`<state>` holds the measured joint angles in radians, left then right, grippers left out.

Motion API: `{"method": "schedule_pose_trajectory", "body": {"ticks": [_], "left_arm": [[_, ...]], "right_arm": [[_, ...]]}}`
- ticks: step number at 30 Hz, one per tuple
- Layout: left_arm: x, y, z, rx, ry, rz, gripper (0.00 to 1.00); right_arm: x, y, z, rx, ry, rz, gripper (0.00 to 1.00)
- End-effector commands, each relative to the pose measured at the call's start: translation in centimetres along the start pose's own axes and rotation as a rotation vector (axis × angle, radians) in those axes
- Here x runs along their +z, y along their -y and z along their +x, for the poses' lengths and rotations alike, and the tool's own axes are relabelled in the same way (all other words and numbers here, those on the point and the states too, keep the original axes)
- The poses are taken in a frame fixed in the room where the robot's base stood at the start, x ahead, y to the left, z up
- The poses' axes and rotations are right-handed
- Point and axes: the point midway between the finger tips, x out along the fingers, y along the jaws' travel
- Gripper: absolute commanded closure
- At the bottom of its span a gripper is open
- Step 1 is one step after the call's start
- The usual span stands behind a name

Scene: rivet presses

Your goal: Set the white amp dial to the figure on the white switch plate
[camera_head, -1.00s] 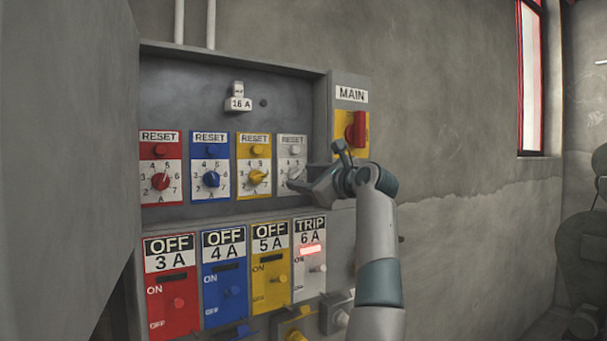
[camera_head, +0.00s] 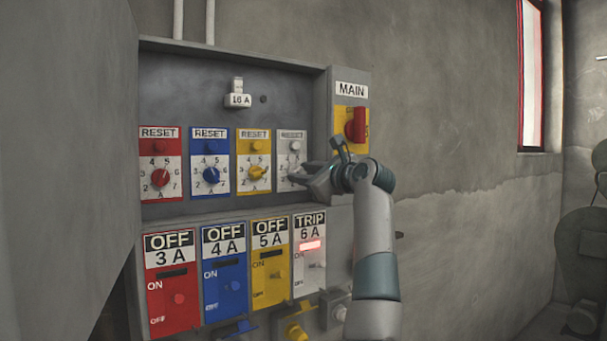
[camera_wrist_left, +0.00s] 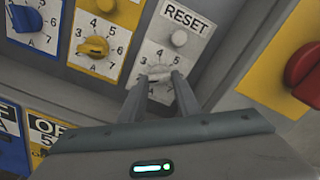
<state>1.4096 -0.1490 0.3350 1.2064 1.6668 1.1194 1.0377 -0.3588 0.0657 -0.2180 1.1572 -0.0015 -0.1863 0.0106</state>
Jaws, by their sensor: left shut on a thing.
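The white amp dial (camera_wrist_left: 158,74) sits on the white RESET plate (camera_wrist_left: 185,50), fourth from the left in the panel. My left gripper (camera_wrist_left: 158,84) is shut on the dial's knob in the left wrist view. In the head view the left gripper (camera_head: 298,181) covers most of that dial, so its pointer cannot be read. The white switch plate (camera_head: 308,284) below reads "TRIP 6 A" and has a lit red lamp (camera_head: 310,245). My right gripper is not in view.
Red (camera_head: 160,178), blue (camera_head: 211,176) and yellow (camera_head: 258,172) dials stand in a row to the left. Their switch plates below read OFF with 3 A, 4 A and 5 A. A red MAIN handle (camera_head: 356,125) is close above my left wrist.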

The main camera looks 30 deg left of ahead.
Motion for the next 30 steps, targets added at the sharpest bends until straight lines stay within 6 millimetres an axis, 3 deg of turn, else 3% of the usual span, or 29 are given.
{"method": "schedule_pose_trajectory", "body": {"ticks": [8,30], "left_arm": [[-0.04,0.02,-0.05,0.0,-0.002,0.127,0.93],[-0.01,-0.02,-0.04,0.0,-0.001,0.727,0.93]], "right_arm": [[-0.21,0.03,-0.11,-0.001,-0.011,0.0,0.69],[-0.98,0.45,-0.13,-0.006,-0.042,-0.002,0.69]]}}
